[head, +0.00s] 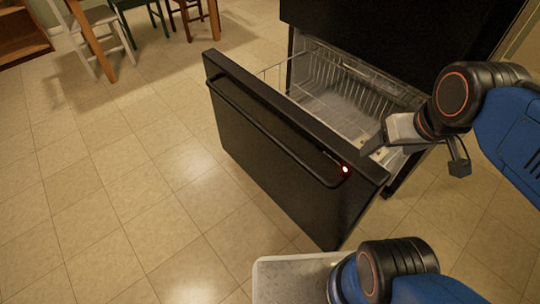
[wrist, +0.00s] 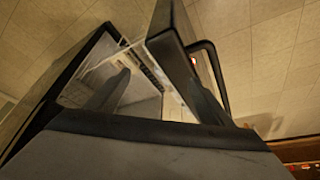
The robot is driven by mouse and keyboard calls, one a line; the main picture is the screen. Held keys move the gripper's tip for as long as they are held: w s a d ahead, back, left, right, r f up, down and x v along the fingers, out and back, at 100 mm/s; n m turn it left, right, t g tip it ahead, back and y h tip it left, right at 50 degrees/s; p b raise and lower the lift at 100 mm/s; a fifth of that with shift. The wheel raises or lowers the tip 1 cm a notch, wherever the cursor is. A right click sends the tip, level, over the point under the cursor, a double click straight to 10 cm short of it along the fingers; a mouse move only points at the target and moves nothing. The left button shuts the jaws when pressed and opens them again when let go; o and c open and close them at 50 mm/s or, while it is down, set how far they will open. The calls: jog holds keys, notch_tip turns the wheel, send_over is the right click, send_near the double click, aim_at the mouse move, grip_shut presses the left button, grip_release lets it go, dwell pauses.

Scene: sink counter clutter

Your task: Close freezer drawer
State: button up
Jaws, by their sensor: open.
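The freezer drawer (head: 270,145) is pulled well out of the black fridge (head: 400,30). Its black front carries a long bar handle (head: 265,125), which also shows in the wrist view (wrist: 215,75). A wire basket (head: 330,85) and a pale bin floor show inside, and the drawer looks empty. My gripper (head: 376,142) is open at the right end of the drawer, just behind the top of its front panel. I cannot tell whether it touches the panel. In the wrist view the two grey fingers (wrist: 157,92) stand apart with the drawer interior between them.
A small red-and-white bright spot (head: 345,169) shows near the handle's right end. Tiled floor (head: 110,190) lies open in front and to the left. Chairs (head: 95,35) and a wooden shelf (head: 20,35) stand at the back left.

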jog(key=shift+w+a+r+n, duration=0.15)
jog(key=shift+w+a+n, duration=0.05)
jog(key=shift+w+n, duration=0.15)
jog(key=c, duration=0.5)
jog(key=w+a+n, duration=0.1)
jog(key=w+a+r+n, duration=0.1)
jog(key=n, duration=0.1)
jog(key=w+a+n+g, duration=0.1)
jog(key=w, duration=0.1)
jog(key=shift+w+r+n, duration=0.1)
jog(key=shift+r+n, duration=0.15)
grip_shut()
jog(key=w+a+r+n+g, duration=0.1)
jog(key=w+a+n, duration=0.5)
jog(key=a+n, duration=0.1)
jog(key=n+g+h, duration=0.1)
jog(key=n+h, duration=0.1)
jog(key=n, duration=1.1)
send_near(276, 118)
jog(key=s+a+r, duration=0.3)
jog(key=s, duration=0.3)
jog(key=x, duration=0.3)
jog(key=w+x, duration=0.1)
jog(key=x, duration=0.3)
jog(key=d+x, duration=0.1)
jog(key=x, duration=0.2)
jog(key=shift+w, duration=0.2)
jog(key=shift+w+d, duration=0.65)
jog(key=shift+d, duration=0.25)
